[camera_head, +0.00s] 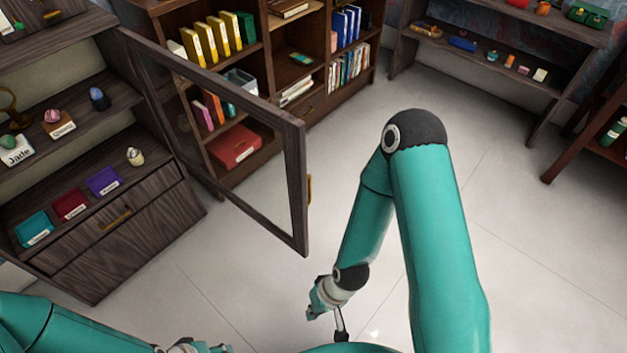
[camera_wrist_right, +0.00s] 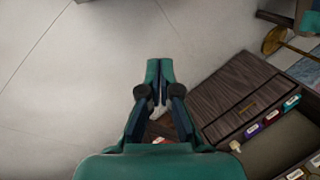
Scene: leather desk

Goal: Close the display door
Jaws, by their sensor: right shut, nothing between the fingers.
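The display door (camera_head: 292,150), a dark wood frame with a clear pane, stands wide open from the display cabinet (camera_head: 130,235) at left. Its brass handle (camera_head: 309,190) is on the free edge, facing right. My right gripper (camera_head: 325,300) is low in front of the door, below and right of its lower corner, apart from it. In the wrist view the right gripper (camera_wrist_right: 159,65) has its fingertips together and empty, with the cabinet (camera_wrist_right: 240,95) to its right. My left gripper (camera_head: 190,347) is cut off at the bottom edge, its fingers unclear.
The cabinet holds small exhibits and coloured cards (camera_head: 70,204) above a closed drawer. A bookcase (camera_head: 290,120) with books and a red box (camera_head: 233,147) stands behind the door. A shelf (camera_head: 490,70) stands at the back right. The pale floor (camera_head: 540,250) is clear on the right.

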